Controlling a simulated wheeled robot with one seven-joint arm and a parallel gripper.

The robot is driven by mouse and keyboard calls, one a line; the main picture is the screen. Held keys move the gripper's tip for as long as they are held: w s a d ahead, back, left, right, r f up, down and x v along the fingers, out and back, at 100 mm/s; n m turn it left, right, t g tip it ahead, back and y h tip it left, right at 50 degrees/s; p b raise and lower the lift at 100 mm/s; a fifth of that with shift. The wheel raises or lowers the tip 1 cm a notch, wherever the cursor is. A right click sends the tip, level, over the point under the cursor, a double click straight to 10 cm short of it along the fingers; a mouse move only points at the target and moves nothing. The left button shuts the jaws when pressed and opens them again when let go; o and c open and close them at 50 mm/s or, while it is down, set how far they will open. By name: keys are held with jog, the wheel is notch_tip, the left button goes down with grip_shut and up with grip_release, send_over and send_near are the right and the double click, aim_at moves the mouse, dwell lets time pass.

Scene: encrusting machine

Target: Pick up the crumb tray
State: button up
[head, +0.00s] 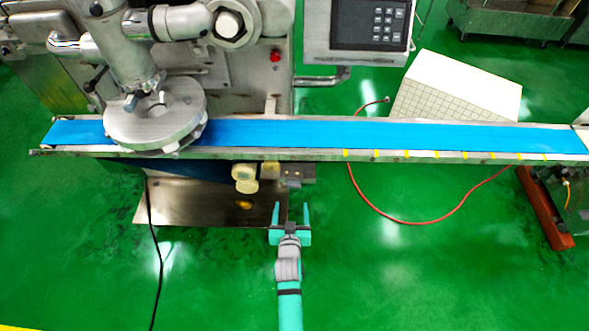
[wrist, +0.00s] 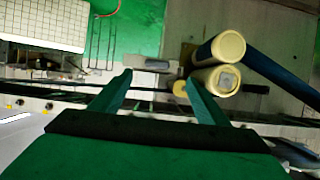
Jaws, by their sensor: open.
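A flat, brownish metal tray, which looks like the crumb tray (head: 190,205), lies low under the left part of the conveyor in the head view. A small yellowish patch (head: 244,205) shows on it. My gripper (head: 291,208) is just off the tray's right edge, its fingers pointing toward the conveyor. The fingers are apart with nothing between them. In the wrist view my gripper (wrist: 160,77) is also open and empty. The tray cannot be told for sure there. The tray's far side is hidden under the machine.
A blue conveyor belt (head: 400,137) runs across above the gripper. Cream rollers (head: 246,178) hang near the tray and show close to the right finger in the wrist view (wrist: 221,47). A black cable (head: 151,260) crosses the tray's left part.

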aim_at(294, 187)
jog(key=shift+d+x, duration=0.15)
jog(key=shift+x, duration=2.9)
jog(key=shift+d+x, duration=0.1)
jog(key=shift+x, duration=2.9)
jog(key=shift+w+r, duration=0.1)
jog(key=shift+r, duration=0.05)
jog(key=shift+c, duration=0.6)
jog(key=c, duration=1.2)
jog(key=shift+o, duration=0.2)
jog(key=shift+r, duration=0.1)
